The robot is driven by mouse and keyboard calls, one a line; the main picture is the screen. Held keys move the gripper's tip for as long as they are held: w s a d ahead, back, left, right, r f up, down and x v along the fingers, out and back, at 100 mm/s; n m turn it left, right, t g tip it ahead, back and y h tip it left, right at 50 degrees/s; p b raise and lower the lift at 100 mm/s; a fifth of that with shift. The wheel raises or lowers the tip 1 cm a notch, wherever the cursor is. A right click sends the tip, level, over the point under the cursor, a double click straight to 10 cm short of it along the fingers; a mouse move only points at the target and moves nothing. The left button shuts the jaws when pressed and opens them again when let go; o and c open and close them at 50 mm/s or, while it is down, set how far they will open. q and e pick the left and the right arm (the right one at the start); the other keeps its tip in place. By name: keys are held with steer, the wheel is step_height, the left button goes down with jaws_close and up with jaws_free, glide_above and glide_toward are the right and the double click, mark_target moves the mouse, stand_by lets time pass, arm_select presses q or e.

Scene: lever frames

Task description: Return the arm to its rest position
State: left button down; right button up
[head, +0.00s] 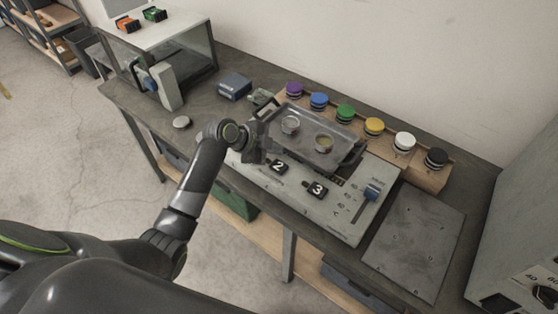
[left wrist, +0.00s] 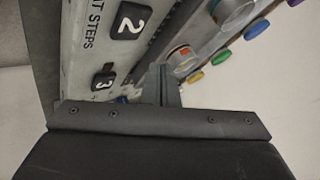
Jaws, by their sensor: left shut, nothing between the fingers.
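My left arm comes in from the left in the head view. My left gripper (head: 268,145) is over the light control panel (head: 342,219), beside the near-left part of the dark tray (head: 309,150). In the left wrist view its fingers (left wrist: 162,86) are closed together with nothing between them. The switches marked 2 (head: 278,167) and 3 (head: 316,189) are just right of the gripper in the head view. A blue slider lever (head: 371,192) sits at the panel's right side. The exact gap between fingertips and panel or tray is unclear. My right gripper is not in view.
A wooden rack (head: 427,178) with several coloured knobs is behind. A clear-sided case (head: 190,62) stands at the left. Free floor (head: 60,150) lies left of the bench.

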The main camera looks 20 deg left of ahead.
arm_select(q)
step_height(320, 180, up, 2)
steer(key=shift+p, duration=0.5)
